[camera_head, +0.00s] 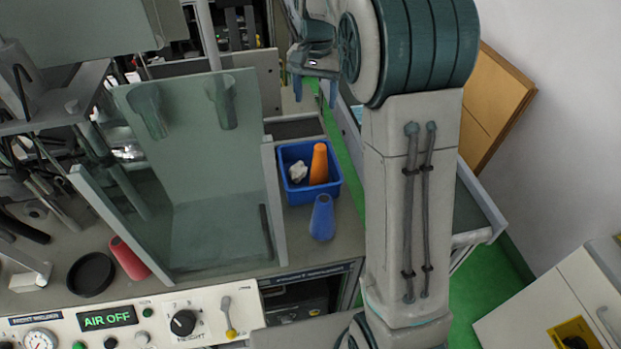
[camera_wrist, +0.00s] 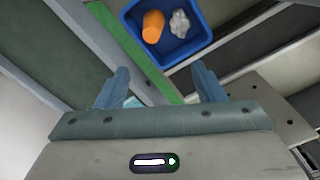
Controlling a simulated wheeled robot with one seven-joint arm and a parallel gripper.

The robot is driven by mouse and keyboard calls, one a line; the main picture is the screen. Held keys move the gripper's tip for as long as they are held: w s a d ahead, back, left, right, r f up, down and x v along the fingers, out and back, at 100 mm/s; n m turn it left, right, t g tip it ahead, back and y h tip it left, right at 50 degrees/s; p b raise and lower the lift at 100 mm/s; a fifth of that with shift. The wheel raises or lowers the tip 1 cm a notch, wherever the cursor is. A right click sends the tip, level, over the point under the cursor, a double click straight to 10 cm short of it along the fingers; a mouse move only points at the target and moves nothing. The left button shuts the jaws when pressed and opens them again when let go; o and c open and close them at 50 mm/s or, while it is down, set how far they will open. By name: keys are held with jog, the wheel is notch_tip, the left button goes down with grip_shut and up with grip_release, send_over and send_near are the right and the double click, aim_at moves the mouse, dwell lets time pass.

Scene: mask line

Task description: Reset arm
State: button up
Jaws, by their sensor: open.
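My gripper (camera_wrist: 158,88) is open and empty in the wrist view, its two blue fingers spread apart. In the head view my gripper (camera_head: 314,88) is at the top centre, folded up beside my arm. Below it in that view, apart from it, a blue bin (camera_head: 296,195) holds an orange cylinder (camera_head: 319,163) and a crumpled white piece (camera_head: 298,172). The wrist view shows the blue bin (camera_wrist: 203,42) beyond the fingertips, with the orange cylinder (camera_wrist: 153,26) and the white piece (camera_wrist: 180,23) in it.
A blue cylinder (camera_head: 322,218) stands in front of the bin. A clear guard panel (camera_head: 205,170) is left of the bin. A red cylinder (camera_head: 129,258) and a black round dish (camera_head: 91,274) are at lower left. A control panel (camera_head: 150,322) reads AIR OFF.

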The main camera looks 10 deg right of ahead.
jog(key=shift+r, duration=1.3)
jog(key=s+f+n+t, duration=0.1)
jog(key=s+n+t, duration=0.1)
jog(key=s, duration=1.2)
jog(key=s+f+n+t, duration=0.1)
jog(key=s+n, duration=0.3)
jog(key=s, duration=1)
jog(key=shift+d+f+t, duration=0.15)
jog(key=shift+f+t, duration=0.25)
jog(key=shift+f, duration=0.3)
